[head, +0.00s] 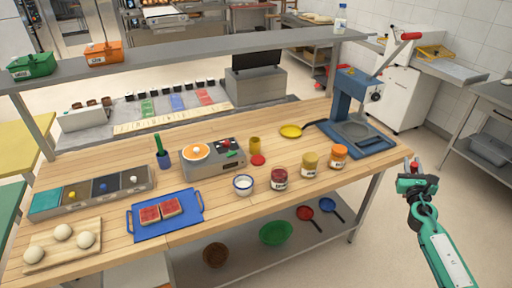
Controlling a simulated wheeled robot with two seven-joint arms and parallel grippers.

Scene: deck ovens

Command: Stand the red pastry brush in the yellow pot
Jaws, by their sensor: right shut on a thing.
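The yellow pot (255,147) stands on the wooden worktop, right of the grey scale, with a round red piece (258,160) just in front of it. My right gripper (412,180) is off the right end of the worktop, well to the right of the pot. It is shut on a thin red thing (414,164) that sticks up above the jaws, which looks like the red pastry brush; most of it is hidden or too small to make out. My left gripper is not in view.
A blue pot with a green-handled tool (161,152) stands left of the scale (212,157). Several jars, one of them orange-lidded (338,157), and a blue press (355,120) stand between the yellow pot and my right gripper. A shelf (190,48) runs above the back.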

